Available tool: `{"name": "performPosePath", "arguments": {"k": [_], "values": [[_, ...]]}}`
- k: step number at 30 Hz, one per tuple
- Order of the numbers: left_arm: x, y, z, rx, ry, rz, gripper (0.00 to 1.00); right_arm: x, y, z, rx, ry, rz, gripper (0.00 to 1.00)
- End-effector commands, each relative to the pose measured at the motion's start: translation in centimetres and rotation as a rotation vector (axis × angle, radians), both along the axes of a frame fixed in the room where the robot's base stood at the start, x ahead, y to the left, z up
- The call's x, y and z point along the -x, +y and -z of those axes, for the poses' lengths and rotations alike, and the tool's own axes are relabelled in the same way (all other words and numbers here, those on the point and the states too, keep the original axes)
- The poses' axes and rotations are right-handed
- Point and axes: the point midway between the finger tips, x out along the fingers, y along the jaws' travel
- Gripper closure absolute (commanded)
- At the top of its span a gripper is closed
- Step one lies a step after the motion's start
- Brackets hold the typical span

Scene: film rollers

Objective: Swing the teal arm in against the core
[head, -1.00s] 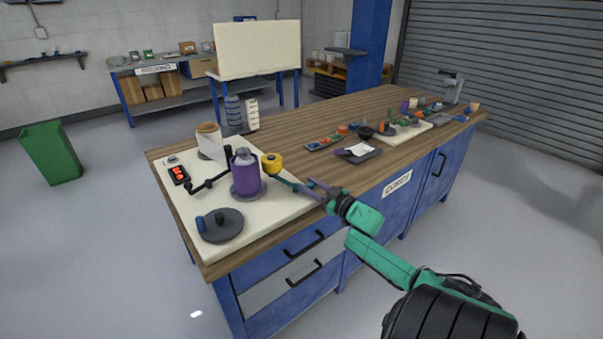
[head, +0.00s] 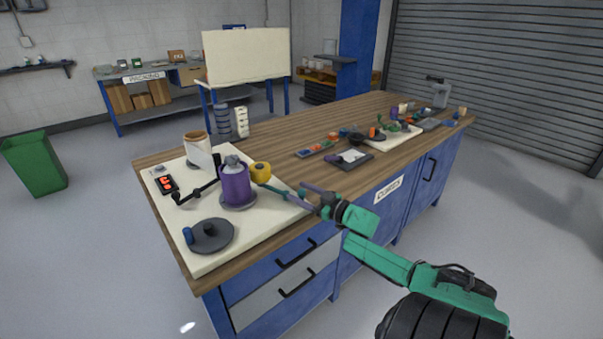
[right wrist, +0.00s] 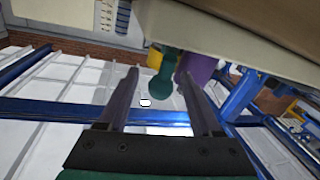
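A purple core (head: 236,187) with a grey top stands upright on a round grey base on the cream board. The teal arm (head: 276,189) sticks out at its right, with a yellow roller (head: 261,172) at its far end, close beside the core. In the right wrist view the teal arm's rounded end (right wrist: 161,88) shows between my fingers' lines, with yellow and purple parts behind it. My right gripper (head: 306,194) is open at the board's right edge, by the near end of the teal arm. Whether a finger touches it I cannot tell. My left gripper is out of view.
The cream board (head: 255,233) also bears a grey disc (head: 212,236) with a blue knob, a black bent lever (head: 196,192), a tan roll (head: 196,145) and a red-buttoned box (head: 168,185). A dark tray (head: 350,160) and small parts lie further right on the wooden bench.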

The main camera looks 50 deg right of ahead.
Motion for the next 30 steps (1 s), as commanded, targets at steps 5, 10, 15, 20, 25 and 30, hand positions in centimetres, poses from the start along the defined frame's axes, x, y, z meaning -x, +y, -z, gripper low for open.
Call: {"name": "performPosePath", "arguments": {"k": [5, 10, 15, 20, 25, 30], "values": [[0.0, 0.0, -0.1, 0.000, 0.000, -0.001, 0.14, 0.3, 0.0, -0.1, -0.001, -0.001, 0.000, 0.34], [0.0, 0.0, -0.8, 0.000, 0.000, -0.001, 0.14, 2.7, -0.2, -0.1, -0.002, 0.003, 0.001, 0.34], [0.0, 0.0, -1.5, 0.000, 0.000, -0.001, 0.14, 7.1, -0.5, 0.0, -0.003, 0.005, 0.001, 0.34], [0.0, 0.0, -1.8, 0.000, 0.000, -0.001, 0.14, 11.6, -0.8, 0.1, -0.002, 0.005, 0.002, 0.34], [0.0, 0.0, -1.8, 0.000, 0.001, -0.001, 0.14, 14.1, -1.0, 0.1, 0.000, 0.003, 0.001, 0.34], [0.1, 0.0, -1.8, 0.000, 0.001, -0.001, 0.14, 14.5, -1.0, 0.0, 0.000, 0.000, -0.001, 0.34]]}}
